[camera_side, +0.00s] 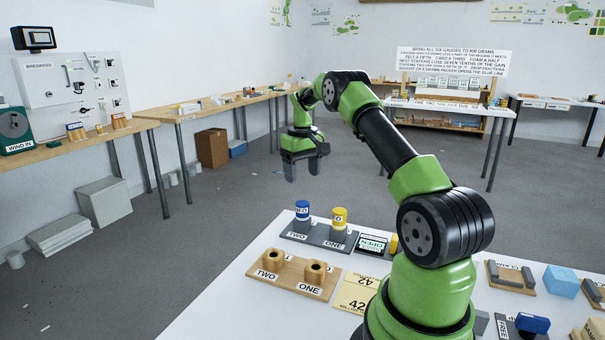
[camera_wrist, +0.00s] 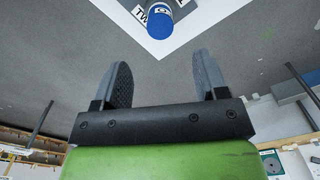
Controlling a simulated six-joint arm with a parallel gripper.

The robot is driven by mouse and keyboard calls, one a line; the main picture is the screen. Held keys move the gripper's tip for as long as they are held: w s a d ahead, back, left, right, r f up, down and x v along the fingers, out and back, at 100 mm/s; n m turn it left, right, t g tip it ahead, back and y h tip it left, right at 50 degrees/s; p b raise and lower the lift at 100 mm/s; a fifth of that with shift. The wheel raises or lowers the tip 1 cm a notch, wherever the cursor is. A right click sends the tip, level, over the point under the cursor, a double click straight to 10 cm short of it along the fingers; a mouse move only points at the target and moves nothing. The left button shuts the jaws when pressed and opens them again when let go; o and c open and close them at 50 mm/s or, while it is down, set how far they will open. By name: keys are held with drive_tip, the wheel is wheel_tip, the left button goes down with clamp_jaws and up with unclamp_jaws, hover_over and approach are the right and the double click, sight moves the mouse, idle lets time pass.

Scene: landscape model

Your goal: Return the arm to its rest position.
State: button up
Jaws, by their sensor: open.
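My gripper (camera_side: 303,172) hangs at the end of my outstretched green arm in the side view, fingers pointing down, beyond the far edge of the white table (camera_side: 222,297). In the wrist view my gripper (camera_wrist: 164,82) shows two dark fingers spread wide with nothing between them. A blue cylinder (camera_side: 302,210) and a yellow cylinder (camera_side: 339,218) stand on the dark board (camera_side: 318,238) marked TWO and ONE. The blue cylinder also shows at the top of the wrist view (camera_wrist: 159,22), apart from the fingers.
A wooden board (camera_side: 292,276) with two holders, a yellow card (camera_side: 356,292), an OPEN sign (camera_side: 371,244) and a blue block (camera_side: 561,281) sit on the table. Wooden benches (camera_side: 215,106) line the left wall. Grey floor lies open around my gripper.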

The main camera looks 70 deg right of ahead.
idle(0.4)
drive_tip(key=a+r+n+t, duration=0.1)
drive_tip(key=a+r+t, duration=0.2)
drive_tip(key=a+r, duration=1.35)
drive_tip(key=s+a+n+t+y, duration=0.1)
drive_tip(key=s+a+t, duration=0.3)
drive_tip(key=s+a, duration=1.1)
drive_tip(key=shift+s+a+f+y, duration=0.4)
drive_tip(key=shift+a+y, duration=0.1)
drive_tip(key=shift+a, duration=0.65)
